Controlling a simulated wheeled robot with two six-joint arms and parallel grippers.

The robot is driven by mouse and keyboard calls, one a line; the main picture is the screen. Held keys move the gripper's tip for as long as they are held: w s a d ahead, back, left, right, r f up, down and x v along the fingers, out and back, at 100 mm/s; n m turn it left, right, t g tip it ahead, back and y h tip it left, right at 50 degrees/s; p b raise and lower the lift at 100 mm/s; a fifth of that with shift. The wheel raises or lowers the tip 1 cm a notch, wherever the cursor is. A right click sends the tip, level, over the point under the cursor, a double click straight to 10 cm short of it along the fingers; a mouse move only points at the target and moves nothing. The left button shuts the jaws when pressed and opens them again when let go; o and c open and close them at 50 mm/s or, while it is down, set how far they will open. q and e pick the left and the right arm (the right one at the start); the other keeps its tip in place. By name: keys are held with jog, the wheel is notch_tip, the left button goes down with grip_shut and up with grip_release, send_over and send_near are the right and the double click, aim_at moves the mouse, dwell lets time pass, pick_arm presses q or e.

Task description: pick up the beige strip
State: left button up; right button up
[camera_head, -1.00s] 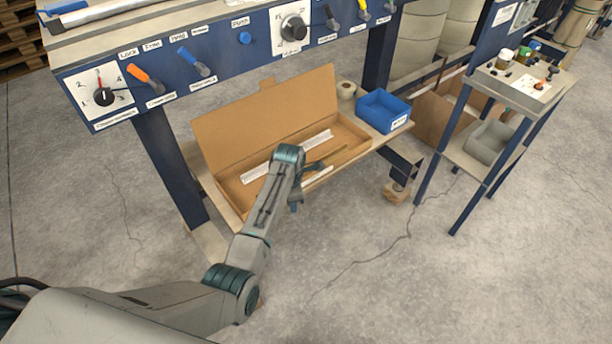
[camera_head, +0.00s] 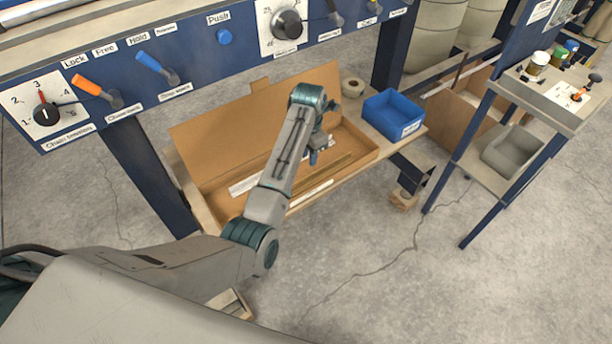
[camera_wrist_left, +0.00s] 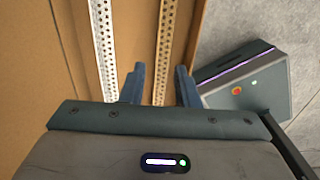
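The beige strip (camera_head: 330,172) lies in an open cardboard box (camera_head: 220,131) on a low shelf, to the right of my left gripper (camera_head: 318,157). In the left wrist view the beige strip (camera_wrist_left: 169,45) is perforated and runs between the two spread fingers of my left gripper (camera_wrist_left: 160,87). The fingers are apart from it on both sides; its near end is hidden behind the gripper body. A white perforated strip (camera_wrist_left: 103,50) lies to the left of the fingers; a white strip also shows in the head view (camera_head: 243,186). My right gripper is not in view.
A blue bin (camera_head: 392,113) and a tape roll (camera_head: 352,87) stand right of the box. The blue machine panel (camera_head: 190,85) with levers overhangs behind. A small side table (camera_head: 545,100) stands at the right.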

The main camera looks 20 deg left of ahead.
aim_at(303, 185)
pick_arm(q)
jog(key=f, duration=0.3)
jog(key=shift+s+f, duration=0.25)
jog(key=shift+s, duration=0.15)
jog(key=shift+w+a+f, duration=0.1)
jog(key=shift+a+f, duration=0.05)
jog(key=shift+f, duration=1.35)
jog(key=shift+w+a+f, duration=0.1)
jog(key=shift+a+f, duration=0.05)
jog(key=shift+f, duration=1.35)
grip_shut()
